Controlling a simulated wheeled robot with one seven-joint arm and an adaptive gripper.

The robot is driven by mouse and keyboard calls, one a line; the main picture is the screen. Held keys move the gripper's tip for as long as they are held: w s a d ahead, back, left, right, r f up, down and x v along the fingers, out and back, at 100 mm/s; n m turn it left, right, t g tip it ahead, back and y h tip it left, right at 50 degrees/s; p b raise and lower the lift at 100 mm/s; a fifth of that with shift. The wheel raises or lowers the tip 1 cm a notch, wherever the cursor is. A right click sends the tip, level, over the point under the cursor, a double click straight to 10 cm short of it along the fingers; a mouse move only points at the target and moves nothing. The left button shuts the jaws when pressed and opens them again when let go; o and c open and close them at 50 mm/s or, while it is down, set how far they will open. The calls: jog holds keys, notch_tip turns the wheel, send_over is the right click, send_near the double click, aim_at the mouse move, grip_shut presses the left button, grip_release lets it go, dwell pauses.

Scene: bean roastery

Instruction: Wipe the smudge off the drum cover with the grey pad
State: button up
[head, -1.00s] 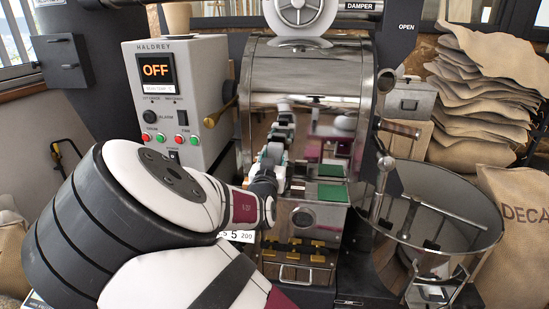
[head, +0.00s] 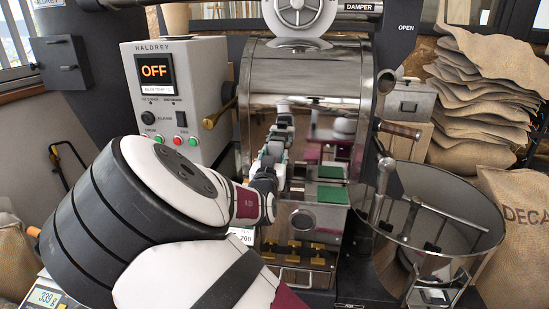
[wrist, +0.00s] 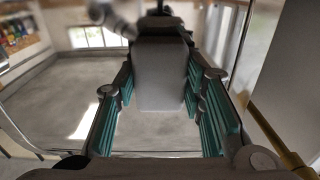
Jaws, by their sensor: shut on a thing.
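The drum cover (head: 305,75) is the polished, mirror-like metal front of the roaster in the head view. It reflects my arm and the room. My gripper (head: 275,148) is in front of its lower left part, and its reflection shows there too. In the wrist view, my gripper's teal-lined fingers (wrist: 160,80) are shut on the grey pad (wrist: 163,75). The pad stands between them, its broad face toward the camera. The shiny surface (wrist: 65,100) is beyond the pad; I cannot tell whether they touch. I cannot make out the smudge among the reflections.
A control box (head: 180,90) reading OFF stands left of the drum. A round cooling tray (head: 440,215) with stirring arms is at the lower right. Stacked sacks (head: 485,85) fill the right side.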

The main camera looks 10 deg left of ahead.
aim_at(290, 151)
jog(key=shift+s+d, duration=0.1)
jog(key=shift+d, duration=1.95)
jog(key=shift+w+a+r, duration=0.1)
jog(key=shift+w+a, duration=0.05)
jog(key=shift+a, duration=0.55)
jog(key=shift+w+a, duration=0.1)
jog(key=shift+a, duration=0.6)
jog(key=shift+w+a, duration=0.1)
jog(key=shift+a, duration=0.6)
grip_shut()
jog(key=shift+a, duration=0.1)
jog(key=shift+s+p, duration=1.85)
jog(key=shift+s, duration=1.15)
